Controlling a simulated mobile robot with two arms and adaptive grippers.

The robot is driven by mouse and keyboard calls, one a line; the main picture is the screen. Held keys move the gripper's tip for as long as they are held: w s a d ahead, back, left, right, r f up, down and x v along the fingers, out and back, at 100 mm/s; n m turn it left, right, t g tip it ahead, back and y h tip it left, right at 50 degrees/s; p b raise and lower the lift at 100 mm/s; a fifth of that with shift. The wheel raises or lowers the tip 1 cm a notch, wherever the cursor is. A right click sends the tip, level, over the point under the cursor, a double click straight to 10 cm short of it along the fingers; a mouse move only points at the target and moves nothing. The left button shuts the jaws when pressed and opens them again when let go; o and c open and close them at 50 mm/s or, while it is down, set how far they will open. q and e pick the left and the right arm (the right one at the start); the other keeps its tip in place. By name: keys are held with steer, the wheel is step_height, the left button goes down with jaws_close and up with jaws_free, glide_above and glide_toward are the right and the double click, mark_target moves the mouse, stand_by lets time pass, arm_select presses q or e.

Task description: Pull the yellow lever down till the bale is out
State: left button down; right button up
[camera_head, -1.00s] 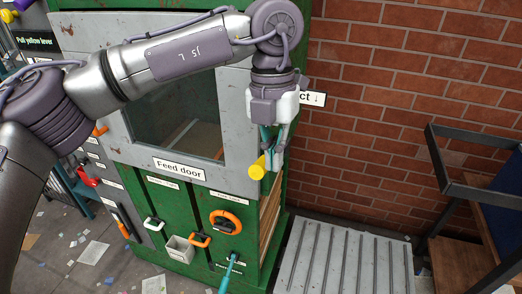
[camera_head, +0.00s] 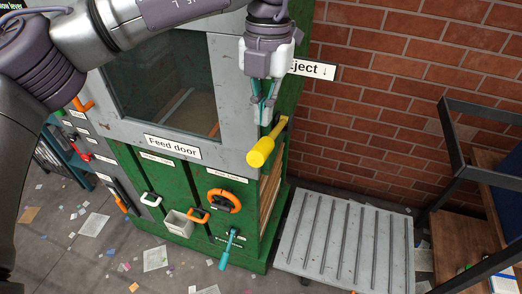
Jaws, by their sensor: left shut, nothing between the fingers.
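The yellow lever (camera_head: 262,152) sticks out at the right front edge of the green and grey machine, its thick round end toward me and angled down. My left gripper (camera_head: 264,116) is just above the lever, fingers pointing down, shut and empty. I cannot tell whether its tips touch the lever's bar. Tan, striped material (camera_head: 271,190) shows in the machine's side opening below the lever; I cannot tell whether it is the bale. No bale lies outside. My right gripper is not in view.
A bare grey ribbed platform (camera_head: 345,238) lies right of the machine, below the "Eject" sign (camera_head: 313,69). A dark metal frame with wooden shelves (camera_head: 465,215) stands at the far right. A teal handle (camera_head: 229,248) juts from the machine's lower front. Paper scraps litter the floor.

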mark_target(262, 144)
arm_select(q)
steer(key=f+b, duration=0.2)
steer(key=f, duration=0.1)
steer(key=shift+s+a+f, duration=0.1)
steer(key=shift+s+f, duration=0.15)
steer(key=shift+s, duration=0.1)
step_height(262, 144, down, 2)
steer(key=shift+b, duration=0.4)
steer(key=shift+s, duration=0.1)
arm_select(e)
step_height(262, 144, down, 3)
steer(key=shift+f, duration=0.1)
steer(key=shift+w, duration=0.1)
